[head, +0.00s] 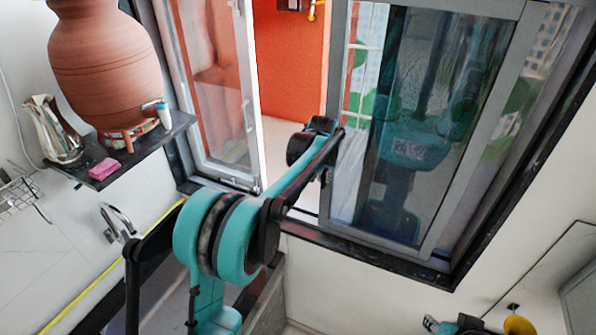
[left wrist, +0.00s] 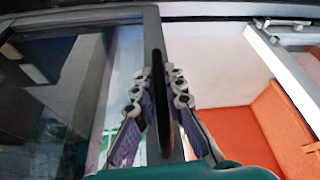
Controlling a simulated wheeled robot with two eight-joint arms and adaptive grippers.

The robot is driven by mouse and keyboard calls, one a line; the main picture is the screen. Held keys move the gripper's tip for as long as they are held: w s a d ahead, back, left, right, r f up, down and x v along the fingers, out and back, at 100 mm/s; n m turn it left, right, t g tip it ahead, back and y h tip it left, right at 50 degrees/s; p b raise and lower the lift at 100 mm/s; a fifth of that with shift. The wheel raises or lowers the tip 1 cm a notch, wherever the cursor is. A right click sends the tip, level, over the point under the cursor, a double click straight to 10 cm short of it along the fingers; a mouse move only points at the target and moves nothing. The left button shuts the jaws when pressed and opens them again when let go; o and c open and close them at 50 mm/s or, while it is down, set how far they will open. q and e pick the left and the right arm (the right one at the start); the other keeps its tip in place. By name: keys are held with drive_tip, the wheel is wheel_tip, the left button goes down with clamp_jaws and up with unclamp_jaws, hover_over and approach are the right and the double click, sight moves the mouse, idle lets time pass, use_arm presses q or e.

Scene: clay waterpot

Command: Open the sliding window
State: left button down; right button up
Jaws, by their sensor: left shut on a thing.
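The sliding window's grey-framed glass sash (head: 430,120) stands at the right of the opening in the head view. In the left wrist view its grey upright frame (left wrist: 152,30) runs down the middle, with a long dark handle (left wrist: 158,95) on it. My left gripper (head: 326,150) reaches the left edge of this sash. In the left wrist view the fingers of my left gripper (left wrist: 158,72) lie on both sides of the handle and are shut on it. The head view hides the contact behind the wrist.
Left of the sash is an open gap with an orange wall (head: 290,70) beyond. A second glazed sash (head: 215,90) stands at its left. A clay waterpot (head: 105,60), a metal jug (head: 50,130) and a pink sponge (head: 104,169) sit on a dark shelf (head: 75,170) at left.

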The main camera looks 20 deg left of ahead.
use_arm(q)
drive_tip(key=d, duration=0.6)
drive_tip(key=shift+s+d, duration=0.2)
drive_tip(key=shift+s, duration=0.05)
drive_tip(key=c, duration=1.6)
unclamp_jaws()
drive_tip(key=shift+r, duration=0.1)
drive_tip(key=v, duration=1.1)
drive_tip(key=shift+s+r, duration=0.25)
drive_tip(key=shift+r, duration=0.1)
